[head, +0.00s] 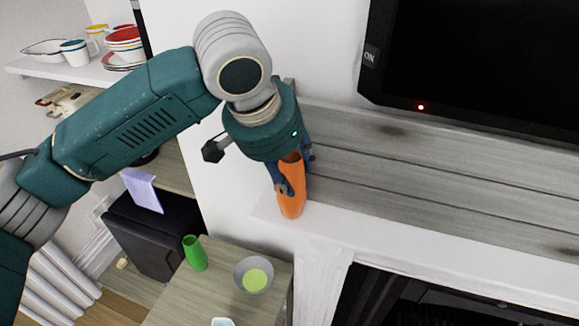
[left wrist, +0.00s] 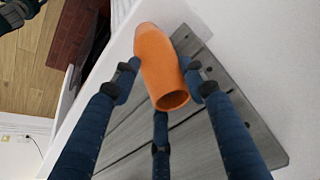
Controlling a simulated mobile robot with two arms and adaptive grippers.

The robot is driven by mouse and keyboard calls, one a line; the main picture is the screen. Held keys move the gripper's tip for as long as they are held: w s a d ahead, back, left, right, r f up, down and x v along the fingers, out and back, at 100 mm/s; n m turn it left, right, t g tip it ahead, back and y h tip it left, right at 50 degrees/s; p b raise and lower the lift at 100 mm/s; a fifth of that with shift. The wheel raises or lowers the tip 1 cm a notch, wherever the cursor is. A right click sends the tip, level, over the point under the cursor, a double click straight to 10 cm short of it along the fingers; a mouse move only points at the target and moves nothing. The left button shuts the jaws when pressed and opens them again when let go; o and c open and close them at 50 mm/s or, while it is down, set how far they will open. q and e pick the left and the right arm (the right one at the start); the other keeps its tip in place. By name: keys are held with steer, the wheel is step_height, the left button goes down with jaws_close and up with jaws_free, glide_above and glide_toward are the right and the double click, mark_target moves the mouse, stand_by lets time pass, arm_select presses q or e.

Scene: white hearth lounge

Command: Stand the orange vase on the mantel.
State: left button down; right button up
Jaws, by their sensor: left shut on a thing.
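My left gripper (head: 290,178) is shut on the vase from above. In the left wrist view the gripper's blue fingers (left wrist: 160,85) close around the vase (left wrist: 160,70), and its open rim faces the camera. My right gripper is not in view.
A black TV (head: 480,60) is on the wall behind the mantel. The mantel to the right is clear. Below left, a small table (head: 215,295) holds a green vase (head: 195,253) and a grey bowl (head: 253,275). A shelf (head: 85,72) with dishes is at upper left.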

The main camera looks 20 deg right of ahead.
arm_select(q)
steer(key=c, duration=1)
jaws_free()
steer(key=shift+f, duration=0.1)
steer(key=b+v, duration=0.2)
steer(key=v, duration=1)
